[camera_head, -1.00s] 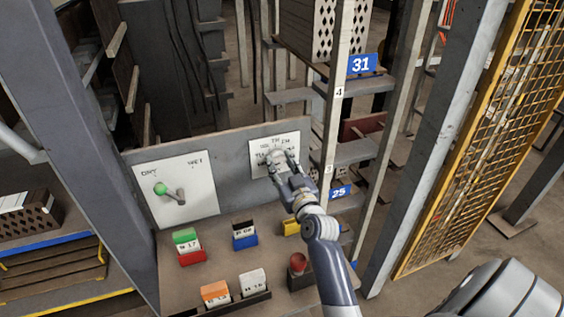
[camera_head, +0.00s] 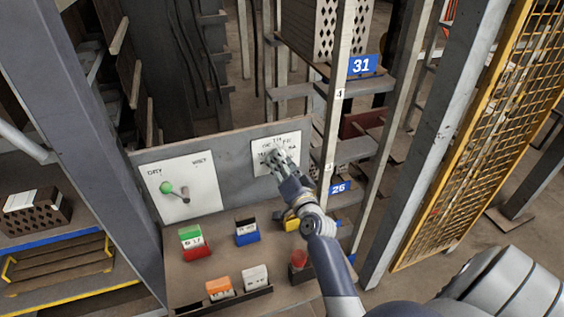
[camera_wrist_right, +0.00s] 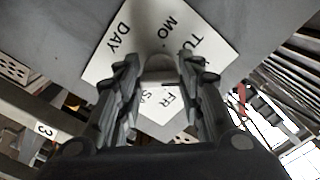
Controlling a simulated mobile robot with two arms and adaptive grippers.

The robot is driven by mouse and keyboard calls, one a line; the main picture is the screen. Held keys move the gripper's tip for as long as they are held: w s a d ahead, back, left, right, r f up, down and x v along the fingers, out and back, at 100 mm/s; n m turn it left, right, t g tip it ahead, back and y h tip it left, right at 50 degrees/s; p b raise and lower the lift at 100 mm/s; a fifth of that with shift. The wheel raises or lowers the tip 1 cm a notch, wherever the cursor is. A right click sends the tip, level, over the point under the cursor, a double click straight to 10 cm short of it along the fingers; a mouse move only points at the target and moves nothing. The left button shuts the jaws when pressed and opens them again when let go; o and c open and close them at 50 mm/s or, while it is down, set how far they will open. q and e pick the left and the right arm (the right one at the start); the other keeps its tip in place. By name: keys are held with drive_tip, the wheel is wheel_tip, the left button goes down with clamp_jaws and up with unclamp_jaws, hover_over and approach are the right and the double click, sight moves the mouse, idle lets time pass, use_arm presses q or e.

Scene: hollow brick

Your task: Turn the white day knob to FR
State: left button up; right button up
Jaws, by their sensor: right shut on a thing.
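The white day plate (camera_head: 290,142) is on the right part of the grey upright panel (camera_head: 230,140). In the right wrist view the plate (camera_wrist_right: 125,45) shows the words DAY, MO, TU and FR. My right gripper (camera_head: 280,160) is at the plate, in front of its middle. In the right wrist view its two fingers stand on either side of the pale day knob (camera_wrist_right: 160,70) and are shut on it. FR reads just below the knob in that view. The fingers hide part of the plate, and I cannot tell where the knob points. My left gripper is not in view.
A DRY/WET plate with a green-tipped lever (camera_head: 167,188) is left on the panel. The desk below holds coloured card blocks (camera_head: 192,240), a card holder (camera_head: 240,293) and a red button (camera_head: 299,259) near my right arm. A metal post (camera_head: 335,120) stands close right.

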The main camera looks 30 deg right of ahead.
drive_tip(key=shift+r+m+p, duration=0.15)
drive_tip(key=shift+m+p, duration=0.5)
drive_tip(key=shift+m, duration=3.35)
drive_tip(key=shift+r+m+p, duration=0.15)
drive_tip(key=shift+m+p, duration=0.5)
drive_tip(key=shift+m, duration=3.65)
drive_tip(key=o, duration=1.1)
drive_tip(key=shift+c, duration=0.2)
drive_tip(key=v, duration=1.2)
